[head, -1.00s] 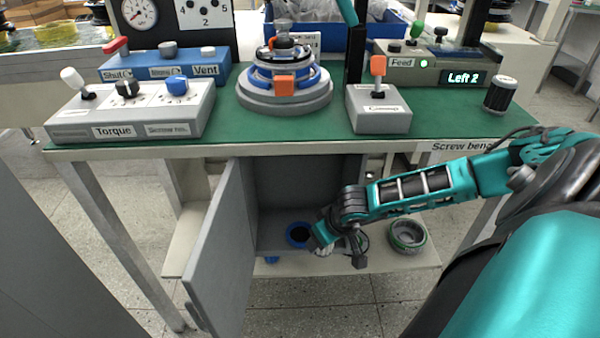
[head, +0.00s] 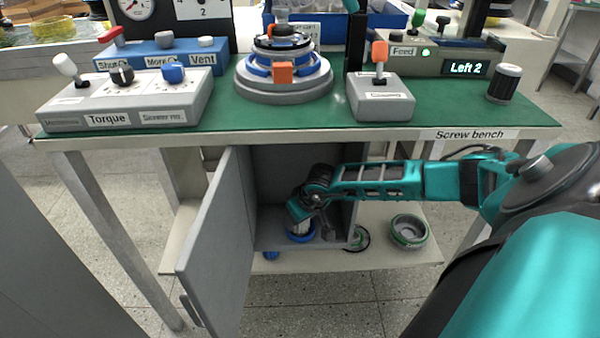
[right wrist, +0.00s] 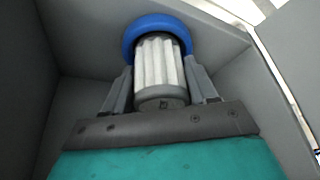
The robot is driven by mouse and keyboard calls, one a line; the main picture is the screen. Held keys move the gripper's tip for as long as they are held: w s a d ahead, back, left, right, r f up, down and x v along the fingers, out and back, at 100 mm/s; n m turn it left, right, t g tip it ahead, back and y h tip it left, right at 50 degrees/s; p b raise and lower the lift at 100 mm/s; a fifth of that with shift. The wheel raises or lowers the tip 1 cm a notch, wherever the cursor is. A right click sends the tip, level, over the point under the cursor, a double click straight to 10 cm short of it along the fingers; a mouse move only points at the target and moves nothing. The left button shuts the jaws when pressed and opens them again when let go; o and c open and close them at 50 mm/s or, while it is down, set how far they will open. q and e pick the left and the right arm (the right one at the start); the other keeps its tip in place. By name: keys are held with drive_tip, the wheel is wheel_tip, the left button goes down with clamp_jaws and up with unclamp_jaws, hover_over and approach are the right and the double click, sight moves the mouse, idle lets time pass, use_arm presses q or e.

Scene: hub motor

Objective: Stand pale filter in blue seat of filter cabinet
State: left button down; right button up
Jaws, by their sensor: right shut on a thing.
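The pale pleated filter (right wrist: 158,62) with a grey end cap stands between the fingers of my right gripper (right wrist: 160,78), which is shut on it. The blue seat (right wrist: 146,24) is a ring beyond the filter's far end. In the head view the filter (head: 301,227) looks upright, its lower end at the blue seat (head: 300,239) on the floor of the grey filter cabinet (head: 280,180). I cannot tell how deep it sits in the ring. My right gripper (head: 302,218) is above the seat. My left gripper is not in view.
The cabinet door (head: 215,245) stands open on the left. A grey ring part (head: 408,232) and a dark green-rimmed ring (head: 361,238) lie on the lower shelf to the right. The green bench top (head: 225,112) is overhead, with a control box (head: 380,100) on it.

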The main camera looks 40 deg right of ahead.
drive_tip(key=o, duration=0.6)
drive_tip(key=shift+f, duration=0.15)
drive_tip(key=o, duration=0.5)
